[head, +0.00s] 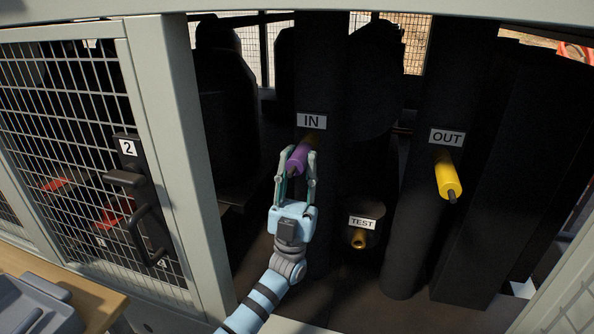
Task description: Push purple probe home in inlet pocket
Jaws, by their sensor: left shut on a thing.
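The purple probe (299,158) is held between the fingers of my left gripper (300,170), which is shut on it. The probe points away from me and up toward the pipe under the IN label (311,121). A bit of brass-coloured pocket (314,137) shows at its far end. The probe's tip is hidden, so I cannot tell how deep it sits. My right gripper is not in view.
A yellow probe (447,177) sticks out under the OUT label (446,137) on the right pipe. A brass TEST fitting (358,239) is low between the pipes. A mesh door (70,130) with a handle stands left. A wooden table (95,305) is at lower left.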

